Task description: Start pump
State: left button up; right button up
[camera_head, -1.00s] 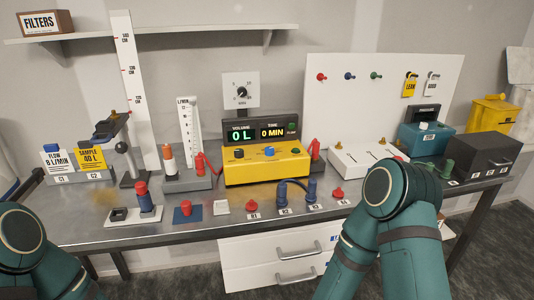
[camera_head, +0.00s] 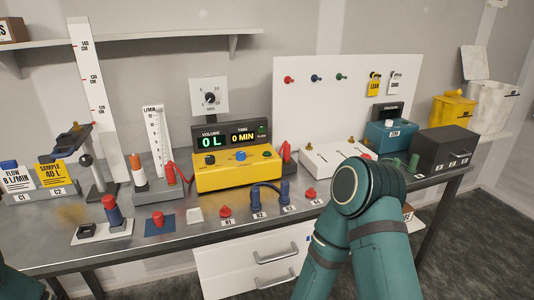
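The yellow pump unit (camera_head: 240,173) stands at the middle of the bench. A small green light or button (camera_head: 263,131) shows at the display's right end. Neither of my grippers is in view. My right arm shows only its upper links at the lower right, and a sliver of my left arm shows at the lower left edge.
A flow scale (camera_head: 154,128) stands left of the pump. Red and blue connectors, including a hose (camera_head: 268,188), lie along the bench front. A white box (camera_head: 325,160) and a teal box (camera_head: 388,136) stand to the right. The cards (camera_head: 50,174) are at the left.

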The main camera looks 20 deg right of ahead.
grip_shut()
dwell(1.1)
